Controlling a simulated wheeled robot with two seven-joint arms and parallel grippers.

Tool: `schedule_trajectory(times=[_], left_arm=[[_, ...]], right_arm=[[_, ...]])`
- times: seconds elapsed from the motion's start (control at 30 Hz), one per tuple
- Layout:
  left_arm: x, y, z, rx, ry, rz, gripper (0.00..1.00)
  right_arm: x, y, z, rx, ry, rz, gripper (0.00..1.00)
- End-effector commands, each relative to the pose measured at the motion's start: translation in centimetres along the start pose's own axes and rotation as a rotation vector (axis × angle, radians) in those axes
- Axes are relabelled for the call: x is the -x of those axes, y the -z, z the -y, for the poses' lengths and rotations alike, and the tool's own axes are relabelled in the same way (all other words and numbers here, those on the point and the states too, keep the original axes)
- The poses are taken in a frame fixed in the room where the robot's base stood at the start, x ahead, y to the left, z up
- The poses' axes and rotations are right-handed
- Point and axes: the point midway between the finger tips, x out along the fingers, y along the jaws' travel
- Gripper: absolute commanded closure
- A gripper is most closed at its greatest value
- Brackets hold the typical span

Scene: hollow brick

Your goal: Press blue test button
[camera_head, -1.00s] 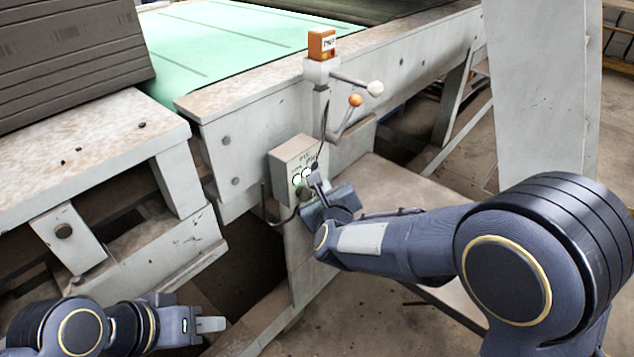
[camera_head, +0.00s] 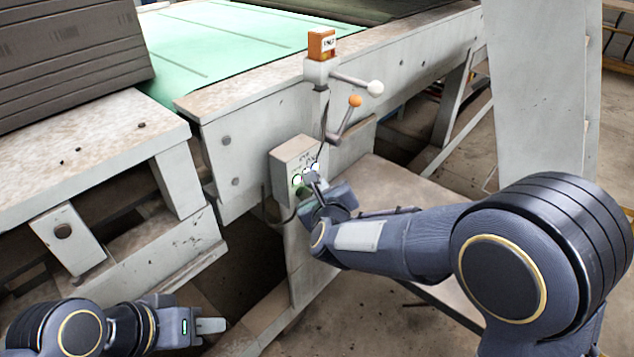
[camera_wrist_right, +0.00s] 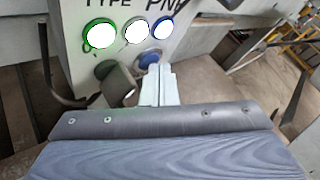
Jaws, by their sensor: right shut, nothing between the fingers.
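The grey control box (camera_head: 293,155) is mounted on the machine's side. In the right wrist view, the blue button (camera_wrist_right: 150,58) sits on its face below a row of round lights, partly hidden behind my fingertips. My right gripper (camera_wrist_right: 160,70) is shut and empty, its fingertips in front of the blue button's lower right part; I cannot tell if they touch it. The right gripper (camera_head: 313,178) also shows at the box in the head view, hiding the button there. My left gripper (camera_head: 210,326) is low at left, away from the box; its opening is unclear.
Left of the blue button is a dark grey knob (camera_wrist_right: 115,85). Above are a green-ringed light (camera_wrist_right: 100,35), a white light (camera_wrist_right: 136,31) and a blue-ringed light (camera_wrist_right: 163,27). Levers with a white knob (camera_head: 375,88) and an orange knob (camera_head: 355,101) stick out above the box.

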Motion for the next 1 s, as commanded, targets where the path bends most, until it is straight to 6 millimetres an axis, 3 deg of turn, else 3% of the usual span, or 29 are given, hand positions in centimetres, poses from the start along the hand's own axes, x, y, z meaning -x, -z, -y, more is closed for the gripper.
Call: schedule_trajectory(times=[0.8,1.0], left_arm=[[-1.0,-0.5,0.5,0.000,0.000,0.000,0.64],[-1.9,-0.9,0.8,0.000,0.000,0.000,0.64]], right_arm=[[1.2,0.9,0.8,-0.001,0.000,0.000,1.00],[2.4,1.9,1.7,-0.003,0.000,0.001,1.00]])
